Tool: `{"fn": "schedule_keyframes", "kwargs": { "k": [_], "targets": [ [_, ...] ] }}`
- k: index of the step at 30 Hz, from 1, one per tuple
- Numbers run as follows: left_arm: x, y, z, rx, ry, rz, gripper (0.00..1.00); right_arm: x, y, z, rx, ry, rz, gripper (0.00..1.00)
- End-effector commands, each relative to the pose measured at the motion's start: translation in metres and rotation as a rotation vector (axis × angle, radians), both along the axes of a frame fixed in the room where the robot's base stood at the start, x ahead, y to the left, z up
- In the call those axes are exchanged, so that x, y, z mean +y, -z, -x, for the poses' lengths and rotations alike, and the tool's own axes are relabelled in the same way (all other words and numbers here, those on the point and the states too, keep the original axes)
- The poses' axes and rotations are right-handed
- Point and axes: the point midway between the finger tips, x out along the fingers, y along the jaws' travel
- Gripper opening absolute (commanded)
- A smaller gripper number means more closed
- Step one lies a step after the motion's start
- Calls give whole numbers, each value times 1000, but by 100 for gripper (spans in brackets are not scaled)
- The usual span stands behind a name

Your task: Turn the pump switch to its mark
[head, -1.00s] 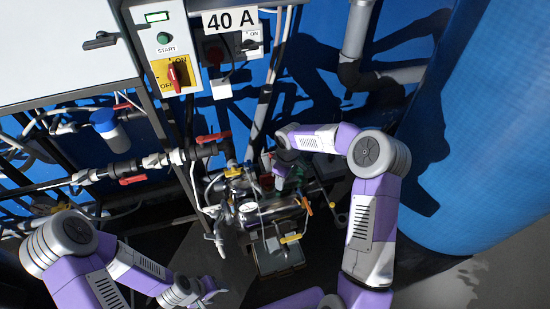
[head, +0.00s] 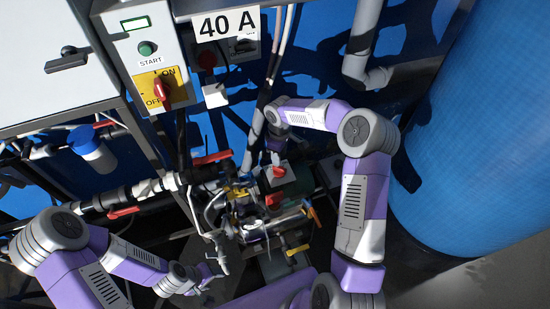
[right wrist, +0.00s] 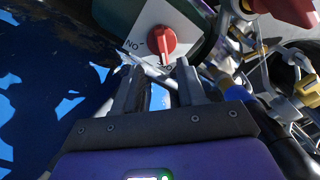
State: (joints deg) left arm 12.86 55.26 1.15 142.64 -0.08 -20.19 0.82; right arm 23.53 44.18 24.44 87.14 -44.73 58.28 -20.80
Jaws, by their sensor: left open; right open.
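The pump switch is a red knob (right wrist: 163,42) on a white plate (right wrist: 145,24). Lettering stands to its left and partly below it. The knob's grip runs roughly up and down in the right wrist view. In the head view the same red knob (head: 279,172) shows on its white plate, on the green pump. My right gripper (right wrist: 160,72) is open, just short of the knob, with nothing between its fingers. In the head view it (head: 276,157) hangs just above and behind the switch. My left gripper (head: 213,273) is open and empty, low and left of the pump.
Pipes with red-handled valves (head: 212,159) run left of the pump. A yellow plate with another red switch (head: 162,90) is on the cabinet under START. A large blue tank (head: 460,140) stands at right. Fittings and brass parts (right wrist: 308,88) crowd the right of the wrist view.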

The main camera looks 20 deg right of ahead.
Motion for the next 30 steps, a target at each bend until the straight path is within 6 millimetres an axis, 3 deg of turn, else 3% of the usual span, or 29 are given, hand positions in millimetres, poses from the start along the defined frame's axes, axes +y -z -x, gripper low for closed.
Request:
{"fn": "schedule_keyframes", "kwargs": {
  "k": [6, 12, 24, 30],
  "targets": [
    [0, 12, 1, 2, 0, 0, 56, 1, 38, 1, 5, 0, -2, 40],
    [0, 19, 1, 1, -1, 0, 56, 0, 63, 1, 2, 1, -2, 40],
    [0, 20, 1, 1, 0, 0, 56, 0, 70, 1, 1, 0, -1, 40],
    [0, 20, 1, 1, 0, 0, 56, 0, 70, 1, 1, 0, -1, 10]
  ]
}}
